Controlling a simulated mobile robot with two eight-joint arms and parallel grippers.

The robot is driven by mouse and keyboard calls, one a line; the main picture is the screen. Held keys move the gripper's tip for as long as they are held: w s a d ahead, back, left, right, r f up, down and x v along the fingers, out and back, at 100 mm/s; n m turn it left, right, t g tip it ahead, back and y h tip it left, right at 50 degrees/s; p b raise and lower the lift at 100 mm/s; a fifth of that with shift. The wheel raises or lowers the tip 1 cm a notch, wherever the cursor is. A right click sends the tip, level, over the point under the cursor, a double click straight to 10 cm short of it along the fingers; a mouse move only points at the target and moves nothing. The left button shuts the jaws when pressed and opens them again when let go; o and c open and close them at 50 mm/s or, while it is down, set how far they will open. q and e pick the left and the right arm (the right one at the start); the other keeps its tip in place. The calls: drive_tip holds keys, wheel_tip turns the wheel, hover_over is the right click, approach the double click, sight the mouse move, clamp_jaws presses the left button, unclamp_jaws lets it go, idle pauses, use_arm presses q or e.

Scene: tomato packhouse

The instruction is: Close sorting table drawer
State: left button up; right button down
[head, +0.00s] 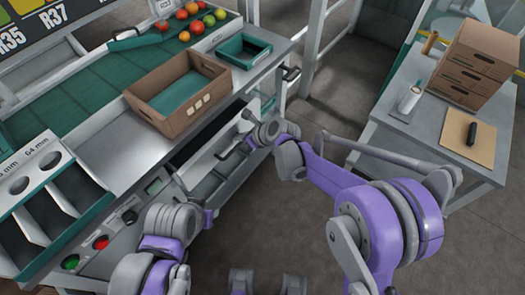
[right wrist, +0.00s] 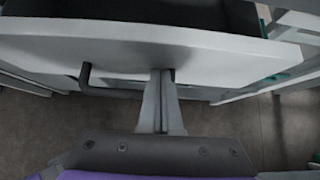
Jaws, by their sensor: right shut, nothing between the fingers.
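The sorting table drawer is open. Its light grey front panel (right wrist: 215,58) fills the upper right wrist view, with the dark inside behind its top edge. A dark bar handle (right wrist: 86,76) sits on the panel, left of the fingers. My right gripper (right wrist: 164,78) is shut and empty, its fingertips at the panel's face; I cannot tell whether they touch. In the head view my right gripper (head: 224,151) is at the side of the sorting table (head: 105,118), partly hiding the drawer. My left arm (head: 163,245) is low by the table's front; its jaws cannot be made out.
A cardboard box (head: 170,122) and a green tray (head: 244,51) stand on the table's edge above the drawer. Tomatoes lie at the back. A side table (head: 400,125) with stacked boxes stands right. Floor between the tables is clear beyond my arm.

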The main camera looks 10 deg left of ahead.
drive_tip(key=w+a, duration=0.1)
drive_tip(key=a, duration=0.1)
drive_tip(key=w+a, duration=0.1)
drive_tip(key=a, duration=0.1)
drive_tip(key=w+a, duration=0.1)
drive_tip(key=a, duration=0.1)
drive_tip(key=shift+w+a, duration=0.1)
drive_tip(key=shift+w, duration=0.2)
drive_tip(key=shift+a+r, duration=0.15)
drive_tip(key=shift+w, duration=0.1)
drive_tip(key=shift+r, duration=0.1)
